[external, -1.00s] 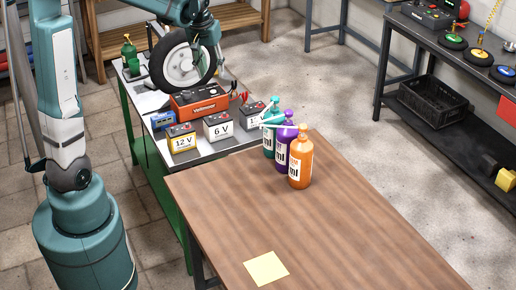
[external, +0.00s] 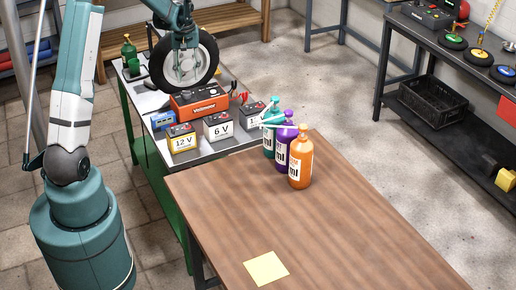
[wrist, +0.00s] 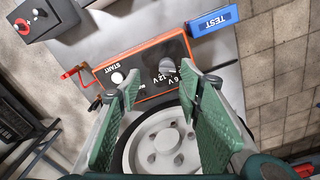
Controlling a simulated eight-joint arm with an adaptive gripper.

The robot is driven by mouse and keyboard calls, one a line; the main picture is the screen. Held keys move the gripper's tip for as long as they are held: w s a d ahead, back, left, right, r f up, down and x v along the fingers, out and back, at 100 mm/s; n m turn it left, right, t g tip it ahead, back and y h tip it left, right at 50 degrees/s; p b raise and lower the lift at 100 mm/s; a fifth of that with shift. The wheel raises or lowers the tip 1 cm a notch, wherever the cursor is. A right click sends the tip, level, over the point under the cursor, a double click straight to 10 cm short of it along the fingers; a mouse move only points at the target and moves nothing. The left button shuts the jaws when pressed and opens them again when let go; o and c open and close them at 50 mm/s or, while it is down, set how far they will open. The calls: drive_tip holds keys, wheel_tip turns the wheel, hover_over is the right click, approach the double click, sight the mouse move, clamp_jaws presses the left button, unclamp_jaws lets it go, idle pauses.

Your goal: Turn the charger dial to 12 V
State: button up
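The charger (external: 199,101) is an orange-red box with a dark top on the grey bench. In the wrist view the charger (wrist: 121,60) shows upside down, with a white START button (wrist: 117,78) and the markings 6 V and 12 V. A greyish round shape near the markings looks like the dial (wrist: 167,64); its pointer setting cannot be read. My gripper (wrist: 163,88) is open, its green-padded fingers apart with nothing held between them. In the external view my gripper (external: 184,52) hangs over the bench near the charger, in front of the wheel.
A wheel (external: 203,60) stands just behind the charger, close to my fingers. A blue TEST box (wrist: 213,20) sits beside it. A 12 V battery (external: 182,144) and a 6 V battery (external: 218,132) stand in front. Several bottles stand on the wooden table (external: 330,235).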

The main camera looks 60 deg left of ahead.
sight(187, 94)
drive_tip(key=shift+s+a+f, duration=0.2)
drive_tip(key=shift+a+f, duration=0.2)
drive_tip(key=shift+a, duration=0.1)
drive_tip(key=shift+s+a+f, duration=0.15)
drive_tip(key=shift+a+f, duration=0.2)
drive_tip(key=shift+a, duration=0.1)
drive_tip(key=shift+f+b, duration=0.4)
drive_tip(key=shift+f, duration=3.5)
drive_tip(key=shift+c, duration=0.5)
drive_tip(key=c, duration=0.8)
